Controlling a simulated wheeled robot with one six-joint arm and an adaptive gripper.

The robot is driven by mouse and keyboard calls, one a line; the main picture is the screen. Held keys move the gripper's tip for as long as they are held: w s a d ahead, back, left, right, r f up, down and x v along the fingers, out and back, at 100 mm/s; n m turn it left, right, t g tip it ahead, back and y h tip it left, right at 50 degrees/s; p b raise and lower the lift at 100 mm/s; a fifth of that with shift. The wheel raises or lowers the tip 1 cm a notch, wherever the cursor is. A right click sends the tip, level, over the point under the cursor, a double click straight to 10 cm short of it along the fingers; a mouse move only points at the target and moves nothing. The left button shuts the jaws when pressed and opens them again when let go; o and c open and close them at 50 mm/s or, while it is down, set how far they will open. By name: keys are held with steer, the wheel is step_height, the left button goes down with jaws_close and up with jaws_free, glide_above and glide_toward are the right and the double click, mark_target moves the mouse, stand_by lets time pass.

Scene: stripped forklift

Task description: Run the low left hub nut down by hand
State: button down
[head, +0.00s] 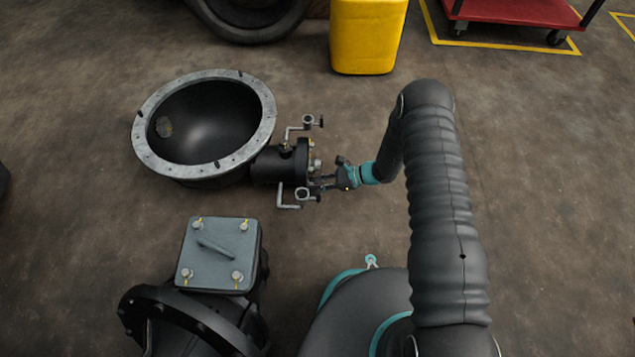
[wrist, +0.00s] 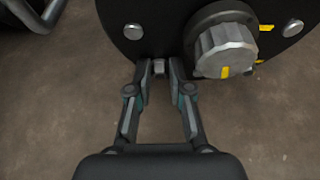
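The low left hub nut (wrist: 158,67) is a small grey nut at the lower edge of the black hub face (wrist: 180,20) in the wrist view. My gripper (wrist: 159,68) has its two fingertips closed in on either side of this nut, and they appear to grip it. In the head view my gripper (head: 322,182) reaches left to the black hub (head: 300,160); the nut there is too small and covered to make out.
Other hub nuts (wrist: 133,31) (wrist: 294,27) sit higher. Bent brackets (head: 291,131) (head: 287,199) flank the hub. A bolted grey cover (head: 215,262) stands nearer. Floor right of my arm is clear.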

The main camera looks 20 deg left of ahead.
steer(key=shift+w, duration=0.25)
steer(key=m+g, duration=0.2)
steer(key=m, duration=0.1)
steer(key=shift+m+g, duration=0.4)
steer(key=shift+s, duration=0.1)
steer(key=c, duration=1.3)
jaws_free()
steer(key=shift+o, duration=0.2)
steer(key=shift+n+t, duration=0.7)
steer(key=shift+n, duration=0.2)
steer(key=shift+n+t, duration=0.7)
steer(key=shift+n, duration=0.3)
